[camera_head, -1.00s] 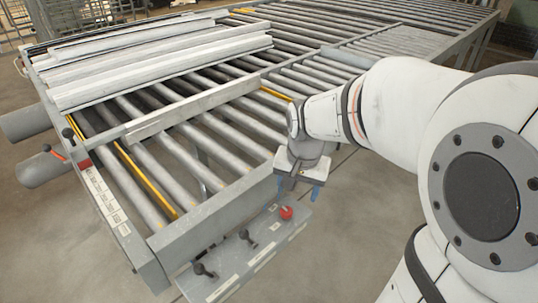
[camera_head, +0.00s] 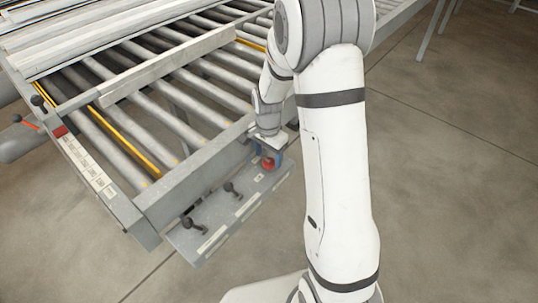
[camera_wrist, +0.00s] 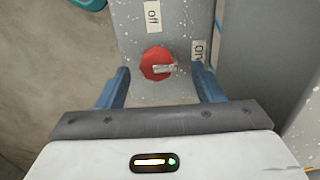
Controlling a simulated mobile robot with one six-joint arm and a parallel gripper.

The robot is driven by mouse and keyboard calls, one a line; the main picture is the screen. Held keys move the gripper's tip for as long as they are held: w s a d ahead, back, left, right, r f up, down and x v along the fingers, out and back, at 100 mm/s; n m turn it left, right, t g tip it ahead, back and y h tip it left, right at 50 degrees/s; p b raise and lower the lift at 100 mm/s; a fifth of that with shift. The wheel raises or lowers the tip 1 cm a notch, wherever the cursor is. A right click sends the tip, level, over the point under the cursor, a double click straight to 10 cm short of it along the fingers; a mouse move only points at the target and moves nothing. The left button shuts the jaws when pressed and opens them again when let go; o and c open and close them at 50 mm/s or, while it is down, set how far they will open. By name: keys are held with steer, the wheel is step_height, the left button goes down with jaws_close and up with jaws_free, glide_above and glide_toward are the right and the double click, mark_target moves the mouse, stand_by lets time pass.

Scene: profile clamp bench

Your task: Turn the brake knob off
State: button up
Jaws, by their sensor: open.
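The red brake knob (camera_head: 268,163) sits at the far end of the grey control panel (camera_head: 215,228) on the conveyor's front side. In the wrist view the red knob (camera_wrist: 158,64) has a pale pointer bar that points right, toward the "on" label (camera_wrist: 198,50). The "off" label (camera_wrist: 153,15) is above the knob in that view. My gripper (camera_wrist: 162,88) is open, with one blue finger on each side of the knob and gaps to it. In the head view my gripper (camera_head: 270,152) is right at the knob and partly covers it.
Two black levers stand on the same panel, the nearer one (camera_head: 193,225) and the middle one (camera_head: 232,189). The roller conveyor with pale profiles (camera_head: 95,40) lies to the left. A lever with a red-orange handle (camera_head: 27,122) is at its left side. Floor (camera_head: 440,190) to the right is clear.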

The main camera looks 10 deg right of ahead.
steer(key=shift+f, duration=0.7)
